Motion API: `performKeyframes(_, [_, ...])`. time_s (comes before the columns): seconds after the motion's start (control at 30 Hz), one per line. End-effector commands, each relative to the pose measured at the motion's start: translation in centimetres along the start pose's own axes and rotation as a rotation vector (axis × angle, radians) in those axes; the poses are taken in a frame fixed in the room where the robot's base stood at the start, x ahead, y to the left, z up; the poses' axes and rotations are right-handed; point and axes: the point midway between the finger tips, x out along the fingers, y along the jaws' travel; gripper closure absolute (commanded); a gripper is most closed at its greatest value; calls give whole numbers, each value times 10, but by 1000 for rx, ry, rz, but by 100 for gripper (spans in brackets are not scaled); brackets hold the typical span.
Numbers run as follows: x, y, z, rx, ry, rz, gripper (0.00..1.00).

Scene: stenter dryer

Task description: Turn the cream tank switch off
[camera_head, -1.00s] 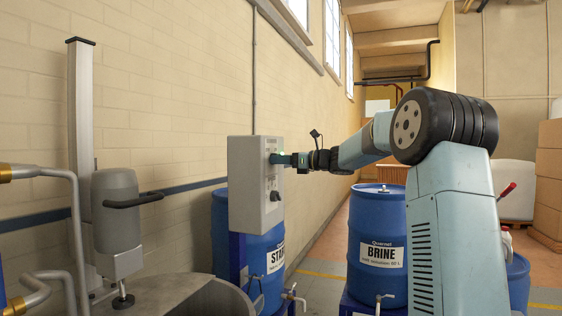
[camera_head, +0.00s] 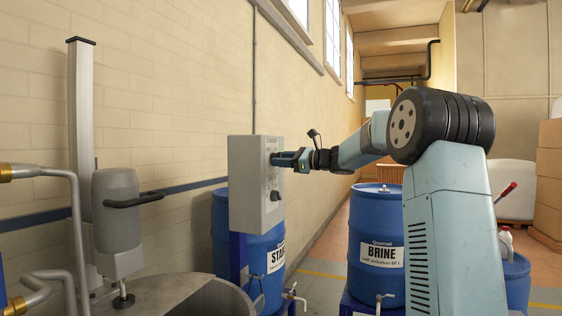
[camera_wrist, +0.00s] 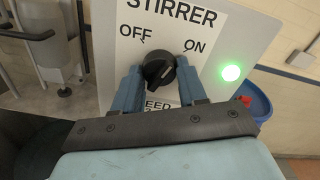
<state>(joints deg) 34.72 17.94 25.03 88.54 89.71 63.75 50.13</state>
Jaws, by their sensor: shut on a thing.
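The grey control box (camera_head: 243,190) hangs on the left in the head view. Its plate in the wrist view reads STIRRER, with OFF at upper left and ON at upper right. The black rotary switch (camera_wrist: 158,70) sits below these words. I cannot tell for sure which mark its pointer faces. A green lamp (camera_wrist: 231,73) beside it is lit. My gripper (camera_wrist: 160,82) is shut on the switch, with one blue finger on each side. In the head view, my gripper (camera_head: 287,159) reaches the box's front from the right and hides the switch.
A second knob (camera_head: 275,196) sits lower on the box. A blue drum (camera_head: 262,258) stands below it, and the BRINE drum (camera_head: 378,225) stands to the right. A grey stirrer motor (camera_head: 115,215) on a column and bent pipes (camera_head: 70,200) stand at left.

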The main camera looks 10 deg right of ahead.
Motion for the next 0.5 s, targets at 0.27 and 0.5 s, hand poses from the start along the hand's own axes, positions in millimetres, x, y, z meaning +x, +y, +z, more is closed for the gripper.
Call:
performKeyframes(0.27, [0,-1,0,-261,1,-2,89])
performKeyframes(0.5, [0,-1,0,-490,1,-3,89])
